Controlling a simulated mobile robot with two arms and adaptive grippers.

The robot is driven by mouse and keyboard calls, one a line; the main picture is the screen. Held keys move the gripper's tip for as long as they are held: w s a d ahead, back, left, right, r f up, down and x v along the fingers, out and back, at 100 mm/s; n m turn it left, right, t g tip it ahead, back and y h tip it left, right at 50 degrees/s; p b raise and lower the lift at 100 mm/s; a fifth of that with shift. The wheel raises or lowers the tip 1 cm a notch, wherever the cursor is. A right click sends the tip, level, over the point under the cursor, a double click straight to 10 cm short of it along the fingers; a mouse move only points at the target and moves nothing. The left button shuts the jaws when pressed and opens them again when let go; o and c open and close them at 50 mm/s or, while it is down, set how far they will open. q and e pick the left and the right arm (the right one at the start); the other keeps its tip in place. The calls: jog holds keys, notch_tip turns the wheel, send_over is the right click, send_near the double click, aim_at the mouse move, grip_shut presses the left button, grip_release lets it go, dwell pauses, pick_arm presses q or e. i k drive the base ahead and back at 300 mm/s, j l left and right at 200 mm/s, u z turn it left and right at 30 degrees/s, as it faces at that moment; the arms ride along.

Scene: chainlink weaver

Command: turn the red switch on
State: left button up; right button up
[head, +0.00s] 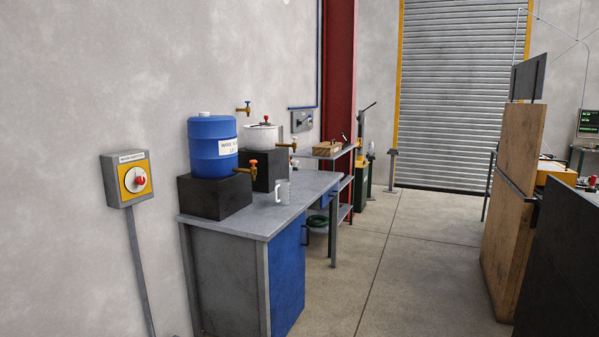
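A red switch (141,180) sits on a round white dial on a yellow-faced grey box (116,186). The box is fixed to the wall at the left in the head view, left of a workbench. The label above the dial is too small to read. Neither of my grippers shows in the head view.
A grey-topped bench (262,220) with a blue cabinet door stands right of the switch box. It bears a blue barrel (212,150), a white pot (262,138) and a mug (283,192). Wooden panels (513,200) stand at the right. The floor (415,260) between is clear.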

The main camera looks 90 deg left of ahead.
aim_at(140, 181)
jog(key=u, duration=3.75)
jog(key=i+l, duration=0.15)
jog(key=i, duration=0.55)
jog(key=i+l+u, duration=0.1)
jog(key=i, duration=0.55)
